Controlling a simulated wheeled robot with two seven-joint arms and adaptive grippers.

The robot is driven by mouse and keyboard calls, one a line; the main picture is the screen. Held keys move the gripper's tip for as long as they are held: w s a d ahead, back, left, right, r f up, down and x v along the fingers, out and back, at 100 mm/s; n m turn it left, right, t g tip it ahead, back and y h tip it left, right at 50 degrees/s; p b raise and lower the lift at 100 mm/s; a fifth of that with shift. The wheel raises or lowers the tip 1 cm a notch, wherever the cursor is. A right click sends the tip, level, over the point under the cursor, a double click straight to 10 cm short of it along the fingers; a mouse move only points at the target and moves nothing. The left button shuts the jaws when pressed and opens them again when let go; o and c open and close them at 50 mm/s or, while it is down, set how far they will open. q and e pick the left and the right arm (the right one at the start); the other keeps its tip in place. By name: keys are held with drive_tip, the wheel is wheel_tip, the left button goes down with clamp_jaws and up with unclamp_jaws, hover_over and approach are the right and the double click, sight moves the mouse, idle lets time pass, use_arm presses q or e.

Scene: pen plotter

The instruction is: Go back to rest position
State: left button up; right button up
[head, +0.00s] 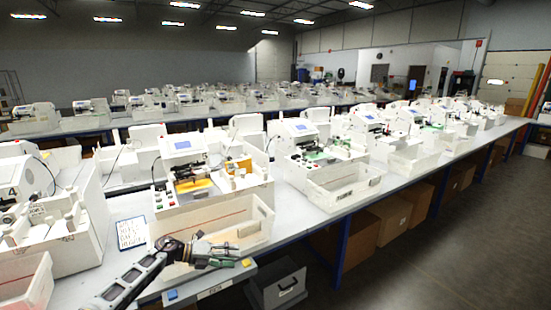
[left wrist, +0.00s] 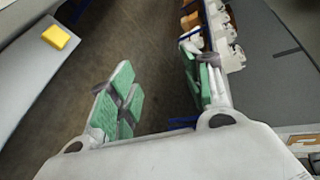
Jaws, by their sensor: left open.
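My left gripper (head: 236,254) is in front of the white bin (head: 262,222) of the nearest plotter, over the table's front edge. Its green-padded fingers stand apart in the left wrist view (left wrist: 160,88), with only floor showing between them. It holds nothing. The nearest pen plotter (head: 184,145) stands behind it with an orange-yellow piece on its bed. My right gripper is in neither view.
A yellow block (head: 247,263) and a blue block (head: 171,294) sit on the front ledge near my gripper. It also shows in the left wrist view as a yellow block (left wrist: 60,37). A grey crate (head: 281,287) is below. The aisle floor (head: 430,265) at right is clear.

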use_arm(q)
wheel_tip(320, 180, down, 19)
drive_tip(key=s+a+n+t+y, duration=0.3)
drive_tip(key=n+t, duration=0.4)
drive_tip(key=n, duration=0.6)
drive_tip(key=s+a+f+n+y, duration=0.3)
drive_tip(key=s+f+n, duration=0.3)
drive_tip(key=f, duration=0.4)
drive_tip(key=s+a+f+n+y, duration=0.3)
drive_tip(key=s+f+n, duration=0.1)
drive_tip(key=s+f, duration=0.5)
drive_tip(key=s+a+f+n+g+y, duration=0.1)
drive_tip(key=s+f+n+g+y, duration=0.15)
drive_tip(key=s+f, duration=0.65)
drive_tip(key=s+a+f+n+g+y, duration=0.1)
drive_tip(key=s+f+n+g, duration=0.15)
drive_tip(key=s+f, duration=0.6)
drive_tip(key=s+f+n+g, duration=0.2)
drive_tip(key=s, duration=1.2)
drive_tip(key=s+d+f+n+g, duration=0.1)
drive_tip(key=s+f+n+g, duration=0.1)
drive_tip(key=s, duration=1.2)
drive_tip(key=shift+s+n+g+y, duration=0.4)
drive_tip(key=shift+n+g+y, duration=0.1)
drive_tip(key=shift+n, duration=0.2)
drive_tip(key=shift+f, duration=0.1)
